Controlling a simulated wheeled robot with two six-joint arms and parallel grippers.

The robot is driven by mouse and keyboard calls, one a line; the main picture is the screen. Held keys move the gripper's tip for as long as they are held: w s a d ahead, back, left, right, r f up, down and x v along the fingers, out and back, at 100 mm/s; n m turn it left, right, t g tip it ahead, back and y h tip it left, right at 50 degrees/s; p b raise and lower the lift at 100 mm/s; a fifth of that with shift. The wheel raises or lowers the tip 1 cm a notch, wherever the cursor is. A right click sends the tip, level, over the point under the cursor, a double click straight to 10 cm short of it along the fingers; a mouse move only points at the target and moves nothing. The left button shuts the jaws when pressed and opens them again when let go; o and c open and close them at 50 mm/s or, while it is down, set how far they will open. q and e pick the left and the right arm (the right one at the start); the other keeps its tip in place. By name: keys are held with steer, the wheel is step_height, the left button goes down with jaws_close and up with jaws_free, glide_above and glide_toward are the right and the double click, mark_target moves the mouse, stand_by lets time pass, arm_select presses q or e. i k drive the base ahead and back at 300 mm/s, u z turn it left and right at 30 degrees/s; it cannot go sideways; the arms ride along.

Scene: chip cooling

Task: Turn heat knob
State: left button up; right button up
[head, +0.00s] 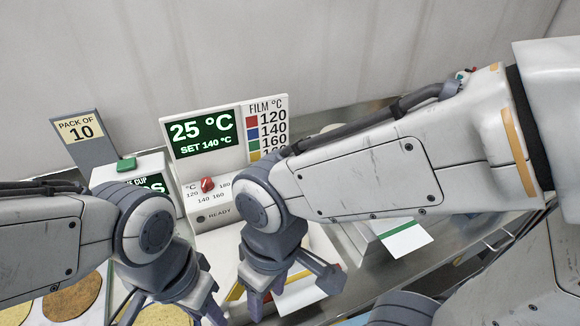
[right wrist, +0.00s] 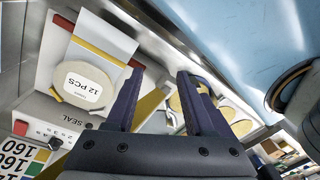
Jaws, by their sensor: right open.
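The heat knob (head: 207,184) is small and red, set in a white panel marked 120, 140, 160 and 180. The display (head: 202,133) above it reads 25 °C and SET 140 °C. My right gripper (head: 268,303) is below and to the right of the knob, apart from it. In the right wrist view its two fingers (right wrist: 160,85) are spread with nothing held between them. My left gripper (head: 168,312) is at the bottom left, below the knob; its fingertips are cut off by the picture edge.
A film chart (head: 267,117) with coloured squares stands beside the display. A green button (head: 126,164) and a PACK OF 10 sign (head: 82,130) are at left. In the right wrist view a pouch labelled 12 PCS (right wrist: 84,82) lies near the fingers, beside a panel marked SEAL.

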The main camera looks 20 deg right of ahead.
mark_target(208, 185)
steer(key=z, duration=1.4)
steer(key=k, duration=1.1)
steer(key=u, duration=1.55)
steer(key=i, duration=0.5)
steer(key=z, duration=0.05)
